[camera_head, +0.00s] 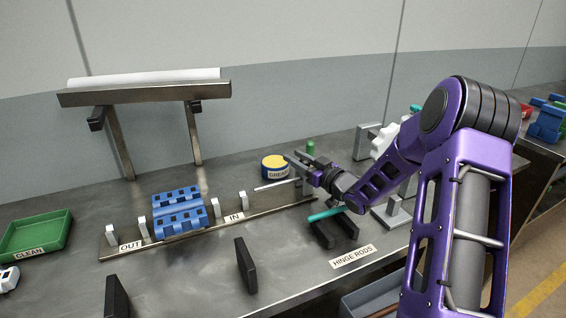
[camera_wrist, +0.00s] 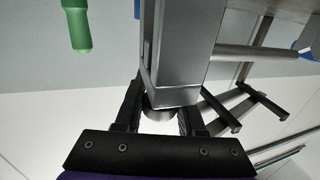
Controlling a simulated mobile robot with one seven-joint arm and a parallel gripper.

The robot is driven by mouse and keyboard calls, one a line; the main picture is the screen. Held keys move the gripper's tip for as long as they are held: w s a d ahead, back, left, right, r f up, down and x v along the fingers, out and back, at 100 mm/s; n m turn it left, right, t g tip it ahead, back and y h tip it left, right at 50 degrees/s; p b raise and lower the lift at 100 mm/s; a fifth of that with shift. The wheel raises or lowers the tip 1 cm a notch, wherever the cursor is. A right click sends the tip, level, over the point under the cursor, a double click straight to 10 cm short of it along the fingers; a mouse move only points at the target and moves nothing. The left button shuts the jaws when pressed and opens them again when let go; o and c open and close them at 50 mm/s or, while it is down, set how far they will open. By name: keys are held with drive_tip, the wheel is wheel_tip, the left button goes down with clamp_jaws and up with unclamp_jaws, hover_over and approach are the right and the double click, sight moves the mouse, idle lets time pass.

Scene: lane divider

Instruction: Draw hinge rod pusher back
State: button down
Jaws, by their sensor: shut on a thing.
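The hinge rod pusher (camera_head: 298,162) is a grey metal piece at the right end of the rail, and it fills the middle of the wrist view (camera_wrist: 185,50). A thin light rod (camera_head: 274,186) extends left from it towards the IN post; a rod also shows in the wrist view (camera_wrist: 255,51). My gripper (camera_head: 308,174) is shut on the pusher's metal block, with one finger on each side in the wrist view (camera_wrist: 160,105). The blue hinged links (camera_head: 180,222) sit on the rail between OUT and IN. The exact grip contact is partly hidden.
A teal rod (camera_head: 326,214) lies on black holders (camera_head: 336,232) behind the HINGE RODS label (camera_head: 353,257). A yellow-topped GREASE tin (camera_head: 274,168) stands behind the rail. A green upright piece (camera_head: 311,147) is near my gripper. A green CLEAN tray (camera_head: 37,231) is at left.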

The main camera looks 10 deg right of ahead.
drive_tip(key=shift+d, duration=0.3)
drive_tip(key=c, duration=0.5)
unclamp_jaws()
wheel_tip(320, 180, up, 10)
drive_tip(key=p, duration=0.1)
drive_tip(key=shift+p, duration=0.4)
